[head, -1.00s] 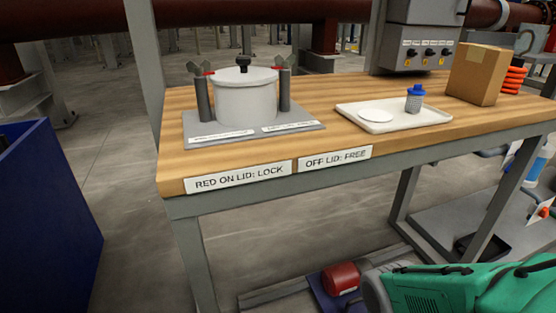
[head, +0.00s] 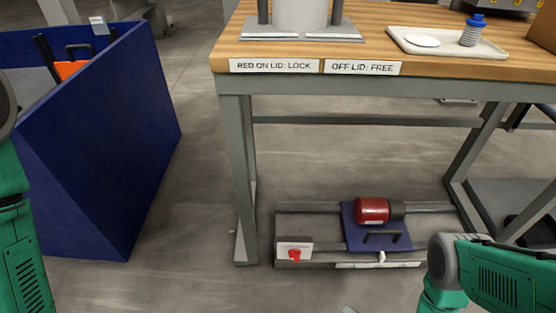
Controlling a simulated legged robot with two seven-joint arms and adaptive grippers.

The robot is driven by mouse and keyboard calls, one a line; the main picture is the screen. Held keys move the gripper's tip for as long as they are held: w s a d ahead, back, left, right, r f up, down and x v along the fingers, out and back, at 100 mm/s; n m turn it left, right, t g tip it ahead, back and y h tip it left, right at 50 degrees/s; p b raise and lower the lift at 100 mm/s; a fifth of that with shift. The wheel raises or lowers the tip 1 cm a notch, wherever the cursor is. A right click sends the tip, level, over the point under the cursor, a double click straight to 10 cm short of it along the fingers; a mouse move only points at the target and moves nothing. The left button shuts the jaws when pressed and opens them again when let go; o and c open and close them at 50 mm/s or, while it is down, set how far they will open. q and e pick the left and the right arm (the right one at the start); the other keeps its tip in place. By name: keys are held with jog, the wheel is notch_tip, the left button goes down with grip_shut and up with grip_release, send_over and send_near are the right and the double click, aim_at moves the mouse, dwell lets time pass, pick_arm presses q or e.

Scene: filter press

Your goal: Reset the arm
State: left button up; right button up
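My two green arms show at the edges of the head view, one at the left edge and one at the lower right. Neither gripper is in the picture. The filter press, a pale pot (head: 300,14) on a grey base plate (head: 345,33), stands at the front of the wooden bench (head: 400,68). Its lid and the clamp tops are cut off by the top edge. Labels on the bench front read "RED ON LID: LOCK" (head: 274,66) and "OFF LID: FREE" (head: 362,68).
A white tray (head: 402,43) holds a white disc (head: 422,40) and a blue-capped bottle (head: 471,31). A blue bin (head: 110,140) stands left, with an orange item inside. Under the bench, a red motor (head: 371,210) sits on a low rail frame. Floor between bin and bench is clear.

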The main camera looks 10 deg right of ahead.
jog(key=w+a+r+n+g+h, duration=0.2)
jog(key=w+a+r+n+g, duration=0.15)
jog(key=a+r+g, duration=0.4)
jog(key=s+d+r+n+g+h, duration=0.2)
jog(key=s+d+r, duration=0.25)
jog(key=r, duration=0.35)
jog(key=s+d+r+n+g+h, duration=0.1)
jog(key=s+d+r+n+g, duration=0.15)
jog(key=s+r, duration=0.45)
notch_tip(320, 180, up, 18)
jog(key=w+p, duration=0.1)
jog(key=p, duration=1.5)
jog(key=shift+f+t, duration=0.25)
jog(key=shift+t, duration=0.15)
jog(key=shift+w+d, duration=0.1)
